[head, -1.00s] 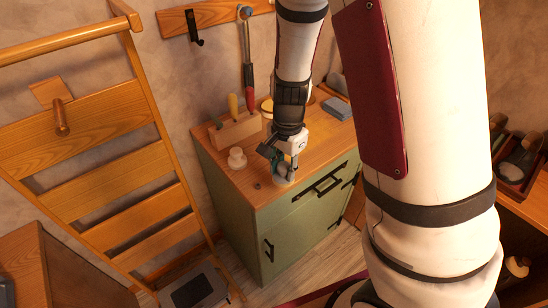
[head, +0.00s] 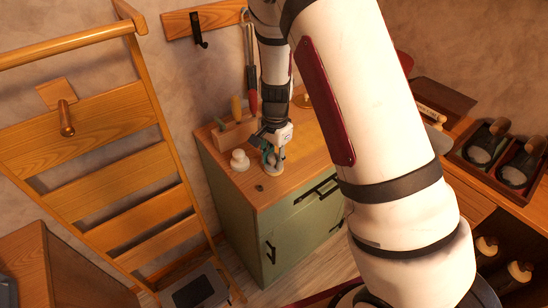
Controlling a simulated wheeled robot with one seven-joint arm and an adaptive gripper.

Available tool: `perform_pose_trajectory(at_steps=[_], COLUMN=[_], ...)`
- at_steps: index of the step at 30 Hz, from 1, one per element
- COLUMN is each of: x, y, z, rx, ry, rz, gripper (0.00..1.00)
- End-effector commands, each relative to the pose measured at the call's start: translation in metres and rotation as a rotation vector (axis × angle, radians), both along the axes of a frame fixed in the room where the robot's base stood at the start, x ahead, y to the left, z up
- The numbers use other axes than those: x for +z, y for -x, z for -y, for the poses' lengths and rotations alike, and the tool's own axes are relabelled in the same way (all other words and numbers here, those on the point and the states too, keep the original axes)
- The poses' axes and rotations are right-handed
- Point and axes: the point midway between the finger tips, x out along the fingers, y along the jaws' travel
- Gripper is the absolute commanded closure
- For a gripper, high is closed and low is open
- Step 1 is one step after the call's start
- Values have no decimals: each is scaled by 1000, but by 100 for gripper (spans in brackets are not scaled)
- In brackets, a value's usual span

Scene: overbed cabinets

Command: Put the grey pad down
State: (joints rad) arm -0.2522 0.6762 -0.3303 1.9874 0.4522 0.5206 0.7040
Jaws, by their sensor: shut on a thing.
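My gripper (head: 272,158) points down over the top of the green cabinet (head: 262,193), close to its front edge. It is shut on a small round pale-grey thing, which I take to be the grey pad (head: 273,171). The pad lies flat at the fingertips, at or just above the wooden top. I cannot tell whether it touches the wood. The fingers cover part of it.
A white knob-like piece (head: 240,160) stands to the left of my gripper, and a small dark disc (head: 260,188) lies in front. A wooden block with handled tools (head: 233,132) is behind. A wooden rack (head: 110,160) stands left. Trays with handled tools (head: 500,155) are right.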

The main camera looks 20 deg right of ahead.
Motion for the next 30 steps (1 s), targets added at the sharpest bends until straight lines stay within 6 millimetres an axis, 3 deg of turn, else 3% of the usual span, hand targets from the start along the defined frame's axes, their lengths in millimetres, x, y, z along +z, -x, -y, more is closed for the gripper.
perform_pose_trajectory(at_steps=[7, 8, 10, 22, 30], x=[-4, -4, -3, 3, 49], y=[0, 0, 0, 0, 0], z=[0, 0, 0, 0, -1], rx=[0, 1, 1, 2, 4], ry=[0, 0, 0, 1, -1], rz=[-1, -1, -1, 1, 4], gripper=[97, 67, 51, 51, 51])
